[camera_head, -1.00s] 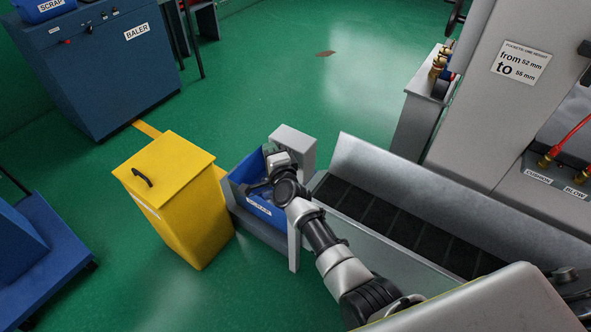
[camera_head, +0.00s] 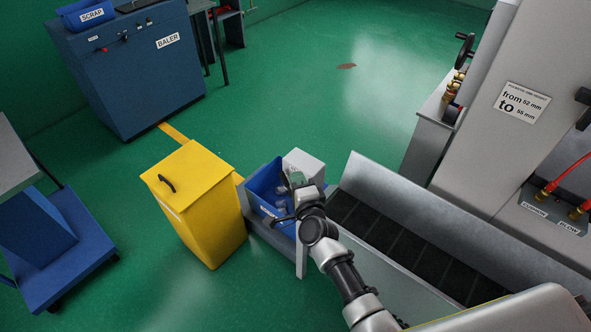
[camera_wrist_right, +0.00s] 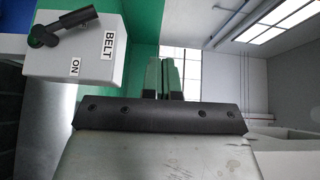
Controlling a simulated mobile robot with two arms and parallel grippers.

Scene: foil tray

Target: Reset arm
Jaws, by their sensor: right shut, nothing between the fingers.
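My right arm reaches in from the lower right in the head view, and its gripper (camera_head: 289,182) is over the blue scrap bin (camera_head: 259,190) beside the grey control box (camera_head: 304,163). In the right wrist view the fingers (camera_wrist_right: 163,78) are close together with nothing between them. The control box (camera_wrist_right: 88,62) there carries a black lever and the labels BELT and ON, left of the fingers and apart from them. My left gripper is not in view.
A yellow lidded bin (camera_head: 205,205) stands left of the blue bin. A dark conveyor (camera_head: 400,245) with metal sides runs to the lower right. A grey machine (camera_head: 490,130) stands at right, a blue baler (camera_head: 130,75) at back left.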

